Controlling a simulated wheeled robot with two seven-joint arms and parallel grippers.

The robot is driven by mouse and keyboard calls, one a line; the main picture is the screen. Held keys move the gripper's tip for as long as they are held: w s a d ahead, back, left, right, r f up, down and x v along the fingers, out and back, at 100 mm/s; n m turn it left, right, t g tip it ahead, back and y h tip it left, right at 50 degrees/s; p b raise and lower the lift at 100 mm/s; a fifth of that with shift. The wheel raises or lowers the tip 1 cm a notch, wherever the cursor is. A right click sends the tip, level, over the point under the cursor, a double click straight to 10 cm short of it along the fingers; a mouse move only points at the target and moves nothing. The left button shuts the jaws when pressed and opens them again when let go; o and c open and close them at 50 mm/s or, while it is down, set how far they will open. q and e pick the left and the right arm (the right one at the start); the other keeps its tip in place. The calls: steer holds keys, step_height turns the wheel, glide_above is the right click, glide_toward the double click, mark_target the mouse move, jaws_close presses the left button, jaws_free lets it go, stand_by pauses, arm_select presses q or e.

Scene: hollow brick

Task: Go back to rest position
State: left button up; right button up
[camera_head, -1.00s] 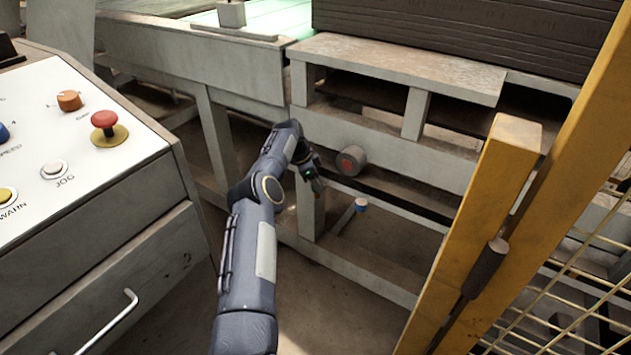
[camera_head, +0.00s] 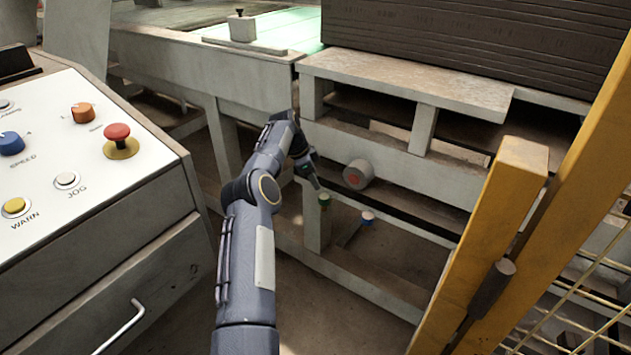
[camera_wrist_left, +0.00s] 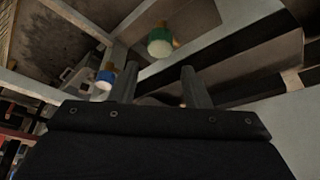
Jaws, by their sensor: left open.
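My left arm reaches forward from the bottom of the head view, and my left gripper (camera_head: 312,180) is beside the grey conveyor frame (camera_head: 385,150). In the left wrist view its two fingers (camera_wrist_left: 160,86) stand apart with nothing between them. A small green-topped piece (camera_head: 325,200) shows just below the gripper, and a small blue and white piece (camera_head: 368,217) is to its right. Both show beyond the fingers in the wrist view, green (camera_wrist_left: 160,42) and blue (camera_wrist_left: 105,78). My right gripper is not in view.
A control console (camera_head: 90,220) with a red button (camera_head: 117,134) and knobs stands at the left. A yellow post (camera_head: 485,240) and wire fence (camera_head: 575,315) stand at the right. A round grey part with a red centre (camera_head: 357,174) sticks out near the gripper.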

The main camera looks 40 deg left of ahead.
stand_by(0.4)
arm_select(q)
steer(key=s+d+r+n+p, duration=0.1)
steer(key=s+d+r+p, duration=0.1)
steer(key=d+r, duration=0.7)
steer(key=s+d+r+n+p, duration=0.15)
steer(key=d+r, duration=0.35)
steer(key=r, duration=0.7)
steer(key=s+d+r+n+t+p, duration=0.1)
steer(key=s+d+r+p, duration=0.1)
steer(key=s+d+r, duration=0.4)
steer(key=s+d+r+n+p, duration=0.1)
steer(key=s+d+r+p, duration=0.1)
steer(key=s+d, duration=0.35)
steer(key=s+d+f+n+p, duration=0.1)
steer(key=s+d, duration=0.2)
steer(key=s, duration=0.4)
steer(key=s+d+f+n+p, duration=0.1)
steer(key=s+d+f+n, duration=0.1)
steer(key=s, duration=0.6)
steer(key=s+d+f+n+t+h+p, duration=0.1)
steer(key=s+d+f+n+p, duration=0.1)
steer(key=s+d, duration=0.2)
steer(key=s, duration=0.3)
steer(key=shift+s+d, duration=0.3)
steer(key=shift+f, duration=0.1)
